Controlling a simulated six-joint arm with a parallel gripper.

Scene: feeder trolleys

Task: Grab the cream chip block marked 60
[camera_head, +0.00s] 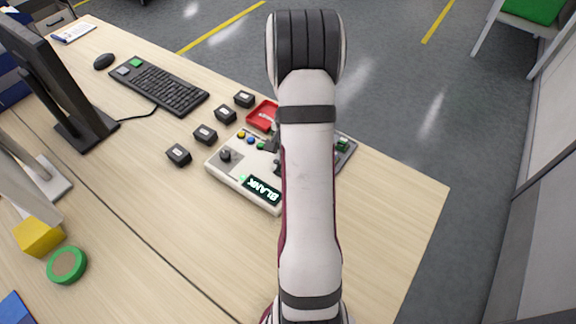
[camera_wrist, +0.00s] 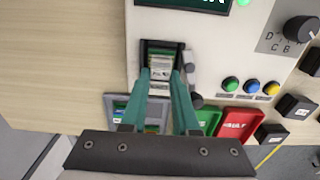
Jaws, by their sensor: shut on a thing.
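A small cream chip block (camera_wrist: 160,63) sits in the dark socket (camera_wrist: 147,48) of a cream programmer box in the wrist view. Its marking is too small to read. My gripper (camera_wrist: 161,74) has its two teal fingers on either side of the block, shut on it. The block is still within the socket's outline. In the head view the programmer box (camera_head: 225,171) has a lit display reading BLANK (camera_head: 264,189). My arm hides the socket, the block and most of the gripper there.
A red tray marked FAULT (camera_wrist: 236,125), a green tray (camera_wrist: 209,120) and a grey tray with chips (camera_wrist: 120,112) lie beside the box. The box has a knob (camera_wrist: 301,29) and coloured buttons. Several black blocks (camera_head: 179,154) and a keyboard (camera_head: 160,88) stand left; the right front table is clear.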

